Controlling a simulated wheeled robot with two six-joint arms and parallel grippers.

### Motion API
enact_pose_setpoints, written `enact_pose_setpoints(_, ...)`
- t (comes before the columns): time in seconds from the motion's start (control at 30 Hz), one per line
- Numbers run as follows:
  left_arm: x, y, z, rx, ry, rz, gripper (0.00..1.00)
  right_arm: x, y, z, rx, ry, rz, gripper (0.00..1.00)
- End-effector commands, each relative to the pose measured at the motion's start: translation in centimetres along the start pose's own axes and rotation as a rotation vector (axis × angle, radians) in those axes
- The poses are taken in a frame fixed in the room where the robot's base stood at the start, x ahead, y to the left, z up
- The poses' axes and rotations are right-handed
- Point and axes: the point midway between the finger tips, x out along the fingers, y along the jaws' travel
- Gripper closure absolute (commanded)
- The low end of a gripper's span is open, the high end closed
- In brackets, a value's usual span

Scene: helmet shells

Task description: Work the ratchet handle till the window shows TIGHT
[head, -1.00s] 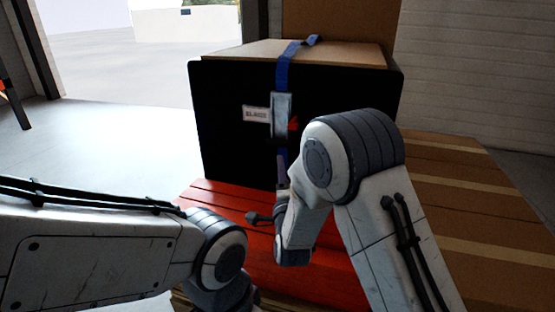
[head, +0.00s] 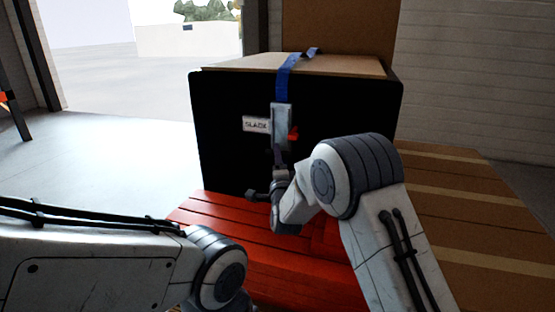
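A blue strap (head: 285,76) runs over the top and down the front of a black crate (head: 345,105). The grey metal ratchet handle (head: 282,122) lies upright on the crate's front, along the strap. A white window label (head: 256,125) left of it appears to read SLACK. A small red part (head: 294,133) shows right of the handle. My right gripper (head: 279,160) is just below the ratchet, pointing up at it. Its fingertips are small and dark, so I cannot tell their opening or whether they touch the handle. My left arm is at lower left, its gripper out of view.
The crate stands on a red slatted pallet (head: 205,212), with a brown board (head: 305,66) on its top. Brown striped boxes (head: 460,215) lie to the right. The pale floor (head: 110,160) to the left is clear.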

Motion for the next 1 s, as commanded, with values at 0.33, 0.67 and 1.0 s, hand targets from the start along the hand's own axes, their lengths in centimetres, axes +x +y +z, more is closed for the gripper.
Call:
enact_pose_setpoints(0.33,0.0,0.0,0.0,0.0,0.0,0.0,0.46,-0.04,0.0,0.01,0.0,0.0,0.0,1.0)
enact_pose_setpoints(0.67,0.01,0.0,0.0,0.0,0.0,0.0,0.46,-0.05,0.01,0.02,0.0,0.0,0.0,1.0)
enact_pose_setpoints(1.0,0.0,0.0,0.0,0.0,0.0,0.0,0.46,-0.06,0.03,0.03,0.0,-0.001,0.001,1.0)
